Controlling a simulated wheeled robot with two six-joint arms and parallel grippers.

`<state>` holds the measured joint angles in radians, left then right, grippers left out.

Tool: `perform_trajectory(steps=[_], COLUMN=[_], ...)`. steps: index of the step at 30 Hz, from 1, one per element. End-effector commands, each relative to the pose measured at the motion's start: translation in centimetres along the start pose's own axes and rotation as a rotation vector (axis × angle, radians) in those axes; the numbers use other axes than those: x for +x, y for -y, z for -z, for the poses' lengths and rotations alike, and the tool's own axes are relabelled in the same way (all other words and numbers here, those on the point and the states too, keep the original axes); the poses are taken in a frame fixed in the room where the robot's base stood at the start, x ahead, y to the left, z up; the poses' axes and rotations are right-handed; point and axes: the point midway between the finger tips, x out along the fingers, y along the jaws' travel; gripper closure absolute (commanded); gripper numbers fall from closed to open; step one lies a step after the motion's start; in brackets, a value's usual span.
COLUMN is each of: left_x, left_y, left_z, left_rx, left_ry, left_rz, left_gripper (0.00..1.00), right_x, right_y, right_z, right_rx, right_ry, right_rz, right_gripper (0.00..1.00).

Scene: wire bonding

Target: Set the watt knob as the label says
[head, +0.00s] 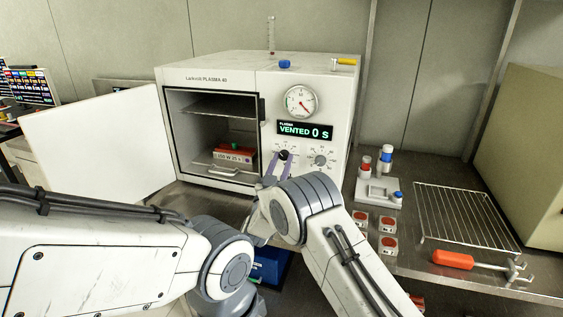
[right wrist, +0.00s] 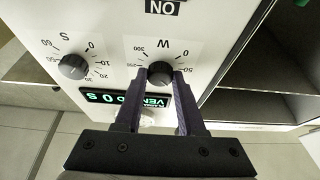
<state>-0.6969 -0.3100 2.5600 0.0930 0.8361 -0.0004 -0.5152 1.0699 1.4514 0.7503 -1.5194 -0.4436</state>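The watt knob (right wrist: 160,74) is the black dial under the "W" scale on the front of the plasma machine. It also shows in the head view (head: 283,156). My right gripper (right wrist: 160,82) has its two purple fingers on either side of the knob, with no clear gap between them and it. In the wrist view the panel is upside down. A red box with a white label (head: 234,157) lies in the open chamber; the print is small, reading roughly "LED W 25 s". My left arm (head: 110,255) crosses at the lower left; its gripper is not visible.
The seconds knob (right wrist: 73,67) is beside the watt knob. The display (head: 305,131) reads "VENTED 0 S", below a pressure gauge (head: 300,102). The open chamber door (head: 95,145) stands at left. A wire rack (head: 465,215) and an orange-handled tool (head: 453,259) lie on the right bench.

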Motion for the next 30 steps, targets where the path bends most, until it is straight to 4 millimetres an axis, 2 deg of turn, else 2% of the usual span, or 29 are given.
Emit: perform_trajectory(steps=[5, 11, 24, 30], left_x=[0.2, 1.7, 7.6, 9.4], left_y=[0.0, 0.1, 0.6, 0.7], left_z=[0.0, -0.1, -0.4, -0.5], left_rx=[0.000, 0.000, 0.000, 0.000], left_ry=[0.000, 0.000, 0.000, 0.000], left_rz=[0.000, 0.000, 0.000, 0.000], left_gripper=[0.50, 0.50, 0.50, 0.50], right_x=[-0.1, -0.2, -0.2, -0.2], right_y=[0.0, 0.1, 0.3, 0.5], right_z=[-0.1, -0.3, -0.5, -0.3], right_rx=[0.008, 0.064, 0.379, 0.524], right_ry=[0.000, -0.001, -0.003, -0.001], right_rz=[-0.003, -0.028, -0.157, -0.217], right_gripper=[1.00, 1.00, 1.00, 1.00])
